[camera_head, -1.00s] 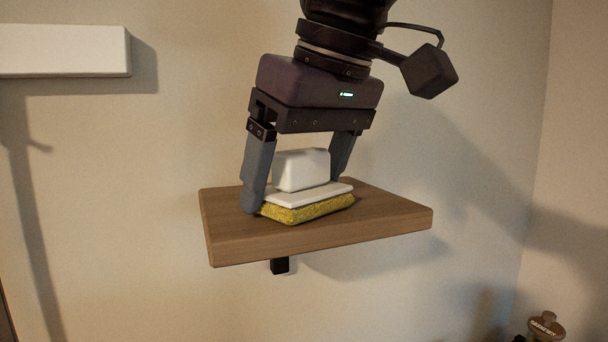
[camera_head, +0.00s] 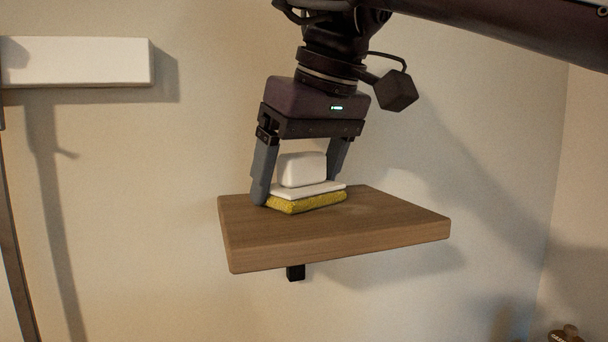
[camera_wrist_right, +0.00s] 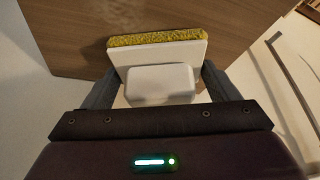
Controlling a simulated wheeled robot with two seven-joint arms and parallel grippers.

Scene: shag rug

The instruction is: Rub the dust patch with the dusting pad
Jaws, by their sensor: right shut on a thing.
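The dusting pad (camera_head: 307,203) has a yellow fuzzy underside, a white plate and a white block handle. It is at the back left of the wooden shelf (camera_head: 400,232), low at its top; whether it touches the wood is hard to tell. My right gripper (camera_head: 299,188) points down and is shut on the pad, one finger at each end. The wrist view also shows the pad (camera_wrist_right: 160,55) between the fingers. A faint pale smudge, perhaps the dust patch (camera_head: 374,210), shows on the wood right of the pad. My left gripper is not in view.
The shelf sticks out from a beige wall with a dark bracket (camera_head: 295,272) below. A white box-like ledge (camera_head: 75,62) is on the wall at upper left. A brown object (camera_head: 566,335) shows at the lower right corner. The shelf's right part is clear.

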